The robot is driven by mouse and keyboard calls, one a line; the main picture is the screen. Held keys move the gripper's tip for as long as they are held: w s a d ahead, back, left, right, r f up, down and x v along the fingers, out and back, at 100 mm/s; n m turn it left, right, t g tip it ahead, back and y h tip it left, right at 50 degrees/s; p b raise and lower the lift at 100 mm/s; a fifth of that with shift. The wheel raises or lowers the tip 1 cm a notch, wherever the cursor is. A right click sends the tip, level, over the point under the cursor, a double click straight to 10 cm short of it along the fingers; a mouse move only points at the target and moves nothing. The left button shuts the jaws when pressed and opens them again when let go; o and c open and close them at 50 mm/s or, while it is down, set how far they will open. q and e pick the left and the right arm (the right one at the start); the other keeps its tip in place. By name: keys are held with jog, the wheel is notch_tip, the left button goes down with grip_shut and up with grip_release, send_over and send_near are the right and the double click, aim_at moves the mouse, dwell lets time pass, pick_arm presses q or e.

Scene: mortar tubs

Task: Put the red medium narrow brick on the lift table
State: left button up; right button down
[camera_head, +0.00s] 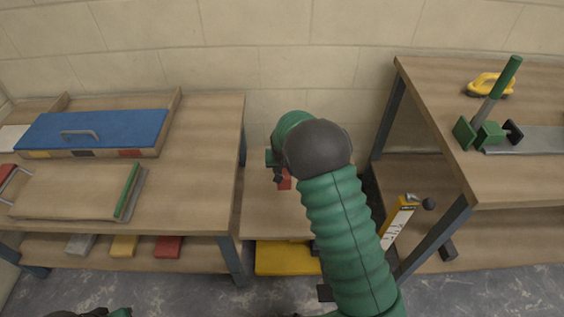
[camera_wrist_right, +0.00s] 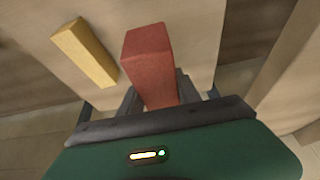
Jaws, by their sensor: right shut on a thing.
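The red brick (camera_wrist_right: 150,62) stands out from between the jaws of my right gripper (camera_wrist_right: 152,100) in the right wrist view. The gripper is shut on it. In the head view a small part of the red brick (camera_head: 285,183) shows below the right gripper (camera_head: 276,168), and my right arm hides much of that area. The brick is over the wooden top of the low lift table (camera_head: 262,220), which has a yellow base (camera_head: 285,258). I cannot tell whether it touches the top.
A yellow brick (camera_wrist_right: 85,52) lies on the wood beside the red one. The left bench (camera_head: 195,185) holds a blue-lidded box (camera_head: 95,132) and a board; bricks lie on its lower shelf. The right bench (camera_head: 430,120) holds a green-handled tool (camera_head: 490,125) and a yellow-handled tool (camera_head: 490,84).

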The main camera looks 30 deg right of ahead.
jog(key=b, duration=0.8)
send_over(284, 193)
jog(key=f, duration=0.8)
jog(key=shift+s+a, duration=0.2)
jog(key=shift+f, duration=1.45)
jog(key=shift+f+b, duration=0.4)
jog(key=shift+f, duration=0.2)
jog(key=c, duration=0.8)
grip_release()
jog(key=shift+s+a, duration=0.1)
jog(key=shift+o, duration=0.2)
jog(key=shift+s+f, duration=0.1)
